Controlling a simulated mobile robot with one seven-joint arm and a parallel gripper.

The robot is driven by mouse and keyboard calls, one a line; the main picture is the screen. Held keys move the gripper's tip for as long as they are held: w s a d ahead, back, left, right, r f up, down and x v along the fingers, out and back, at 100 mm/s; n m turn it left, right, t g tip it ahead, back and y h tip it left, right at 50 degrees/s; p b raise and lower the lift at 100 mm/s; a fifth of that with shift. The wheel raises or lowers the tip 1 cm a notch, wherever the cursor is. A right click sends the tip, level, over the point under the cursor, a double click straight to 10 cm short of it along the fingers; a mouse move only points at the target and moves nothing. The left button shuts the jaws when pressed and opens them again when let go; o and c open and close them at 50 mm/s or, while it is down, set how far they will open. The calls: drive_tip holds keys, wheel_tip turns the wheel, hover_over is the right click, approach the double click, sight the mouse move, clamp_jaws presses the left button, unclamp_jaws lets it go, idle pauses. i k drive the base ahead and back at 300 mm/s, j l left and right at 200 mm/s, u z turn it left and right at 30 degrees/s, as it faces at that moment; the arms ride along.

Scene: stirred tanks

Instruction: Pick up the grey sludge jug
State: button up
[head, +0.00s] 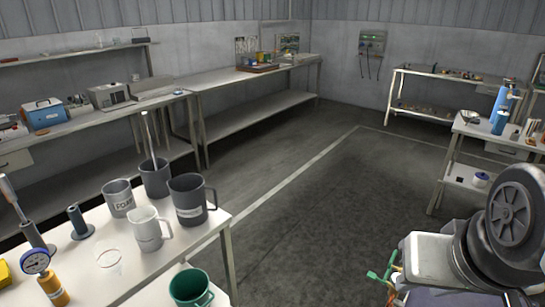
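A dark grey jug (189,199) with a handle on its right and a pale label stands upright on the near white table (128,267), close to its right edge. The label is too small to read, so I cannot confirm that this is the sludge jug. A pale grey-white jug (147,229) with a handle stands just in front of it. A grey vessel marked FOAM (118,199) stands to its left. A dark grey pot (155,181) with an upright rod in it stands behind, close to the dark jug. I do not see my gripper in this view.
A green mug (191,287) sits lower, beside the near table's front edge. A pressure gauge (35,262) and a dark post on a round base (77,222) stand at left. Benches line the walls. The floor (310,215) in the middle is clear.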

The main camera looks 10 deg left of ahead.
sight(188, 193)
drive_tip(key=u, duration=0.95)
drive_tip(key=i+l, duration=0.05)
